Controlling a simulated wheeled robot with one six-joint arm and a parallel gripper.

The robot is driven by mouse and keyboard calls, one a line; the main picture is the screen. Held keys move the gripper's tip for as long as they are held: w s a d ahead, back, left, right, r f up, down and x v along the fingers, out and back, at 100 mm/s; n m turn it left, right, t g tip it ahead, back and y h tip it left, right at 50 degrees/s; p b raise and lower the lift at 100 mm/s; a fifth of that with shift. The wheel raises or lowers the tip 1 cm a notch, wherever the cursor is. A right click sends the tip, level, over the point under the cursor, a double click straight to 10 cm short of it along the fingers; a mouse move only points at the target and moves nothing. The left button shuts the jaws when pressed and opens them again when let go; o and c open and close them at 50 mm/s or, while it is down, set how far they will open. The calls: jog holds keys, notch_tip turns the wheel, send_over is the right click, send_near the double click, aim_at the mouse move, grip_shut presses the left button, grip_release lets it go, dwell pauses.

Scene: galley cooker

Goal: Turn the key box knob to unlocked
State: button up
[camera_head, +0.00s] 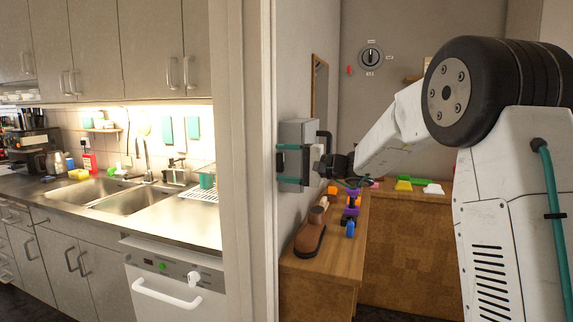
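A grey box (298,133) is mounted on the side wall just right of the door post; it looks like the key box. Teal bars run across its near side, and a black handle-like part (326,136) sticks out at its right. A pale piece (316,153) shows on its right-hand face, seen edge-on; I cannot tell whether it is the knob or how it is turned. My gripper (335,163) is at this face, its dark fingers pointing left, close to the pale piece. Contact and finger opening are too small to tell.
A round dial (370,57) with labels is on the back wall. Left of the post are a sink (135,200) and a white dishwasher (172,300).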

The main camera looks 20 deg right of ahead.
jog(key=v, duration=0.8)
dwell(0.4)
jog(key=s+a+f+n+g+h, duration=0.1)
jog(key=s+a+f+g+h, duration=0.25)
jog(key=s, duration=0.55)
jog(key=s+a+f+g+h, duration=0.1)
jog(key=s+a+f+g, duration=0.2)
jog(key=s+f+g, duration=0.5)
jog(key=s+d+f+n+t+h, duration=0.1)
jog(key=s+n+h, duration=0.5)
jog(key=s, duration=2.1)
jog(key=shift+d+f+t+h, duration=0.25)
jog(key=shift+d+t+h, duration=0.6)
jog(key=shift+h, duration=1.2)
jog(key=shift+s+d, duration=0.1)
jog(key=shift+d, duration=0.1)
